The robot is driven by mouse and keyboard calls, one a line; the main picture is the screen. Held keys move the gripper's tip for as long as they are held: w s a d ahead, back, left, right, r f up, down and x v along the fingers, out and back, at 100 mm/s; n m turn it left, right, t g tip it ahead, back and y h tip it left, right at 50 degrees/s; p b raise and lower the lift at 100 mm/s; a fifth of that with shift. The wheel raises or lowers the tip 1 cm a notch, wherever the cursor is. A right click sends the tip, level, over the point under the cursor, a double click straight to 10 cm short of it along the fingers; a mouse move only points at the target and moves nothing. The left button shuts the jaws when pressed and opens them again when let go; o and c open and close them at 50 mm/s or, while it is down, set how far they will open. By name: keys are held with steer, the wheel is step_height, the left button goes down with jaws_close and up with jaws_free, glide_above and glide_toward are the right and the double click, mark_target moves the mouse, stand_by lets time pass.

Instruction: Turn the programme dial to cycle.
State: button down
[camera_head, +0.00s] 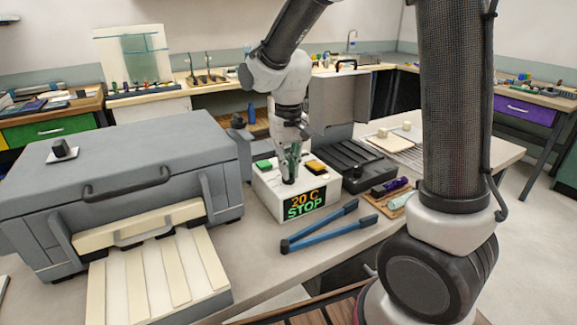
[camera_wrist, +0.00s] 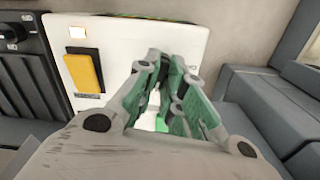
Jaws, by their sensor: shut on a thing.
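The white control box (camera_head: 268,196) stands on the bench, with a display (camera_head: 305,204) reading "20 C STOP". It has a green button (camera_head: 264,164) and a yellow button (camera_head: 315,167) on top. My gripper (camera_head: 289,180) points down onto the top of the box between these buttons. In the wrist view my gripper (camera_wrist: 166,75) has its fingers close together over the white panel (camera_wrist: 125,40), beside the yellow button (camera_wrist: 84,73). It is shut on what I take to be the programme dial, which the fingers hide. I cannot read the dial's position.
A large grey furnace (camera_head: 130,140) with a handle stands left of the box. Blue-handled tongs (camera_head: 320,230) lie in front of it. A dark grey unit (camera_head: 355,165) stands close behind right. A tray with a purple tool (camera_head: 390,187) lies to the right.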

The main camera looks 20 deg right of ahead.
steer(key=m, duration=0.6)
steer(key=shift+m, duration=0.3)
stand_by(0.5)
steer(key=c, duration=1.5)
jaws_free()
step_height(320, 180, up, 12)
steer(key=shift+r, duration=0.1)
